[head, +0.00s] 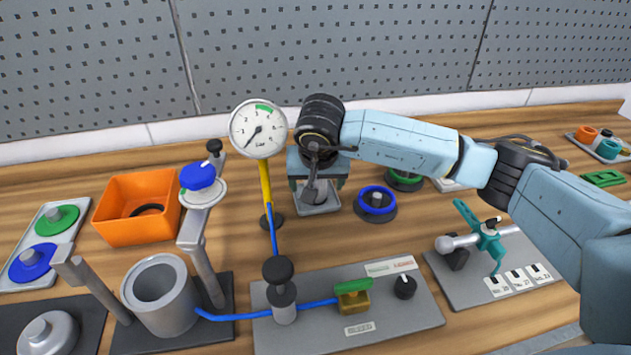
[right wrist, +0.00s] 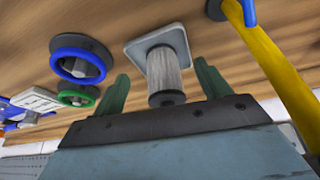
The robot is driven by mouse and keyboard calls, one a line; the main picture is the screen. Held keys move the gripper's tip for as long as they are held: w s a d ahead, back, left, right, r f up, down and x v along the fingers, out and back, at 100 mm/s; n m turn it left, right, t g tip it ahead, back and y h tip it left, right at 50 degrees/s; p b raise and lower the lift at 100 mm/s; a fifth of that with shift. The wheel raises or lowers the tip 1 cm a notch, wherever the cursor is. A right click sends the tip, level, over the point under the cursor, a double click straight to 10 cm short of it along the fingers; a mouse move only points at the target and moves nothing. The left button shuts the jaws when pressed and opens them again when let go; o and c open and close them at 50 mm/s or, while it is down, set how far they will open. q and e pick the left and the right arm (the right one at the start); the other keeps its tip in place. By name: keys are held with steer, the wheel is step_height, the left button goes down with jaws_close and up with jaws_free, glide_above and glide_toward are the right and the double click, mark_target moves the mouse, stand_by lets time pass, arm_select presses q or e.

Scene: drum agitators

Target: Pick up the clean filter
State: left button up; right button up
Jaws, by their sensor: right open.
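The clean filter (right wrist: 165,72) is a pale, pleated cylinder with a grey end cap. It stands on a small square light tray (right wrist: 138,48) in the right wrist view. In the head view the filter (head: 317,193) is partly hidden by my right gripper (head: 318,182), which is over it from behind. In the right wrist view the two green fingers of that gripper (right wrist: 162,80) are open, one on each side of the filter, with visible gaps. My left gripper is not in view.
A gauge on a yellow post (head: 265,182) stands close left of the gripper. A blue-ringed part (head: 375,202) and a green-ringed part (head: 405,182) sit to the right.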

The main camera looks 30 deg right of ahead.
steer(key=w, duration=0.1)
steer(key=w+d, duration=0.1)
steer(key=w, duration=0.1)
steer(key=w+d, duration=0.1)
steer(key=shift+w+f, duration=0.25)
steer(key=shift+f, duration=0.1)
steer(key=shift+w+f, duration=0.1)
steer(key=shift+f, duration=0.15)
steer(key=shift+c, duration=0.2)
steer(key=c, duration=1.1)
steer(key=shift+r, duration=0.1)
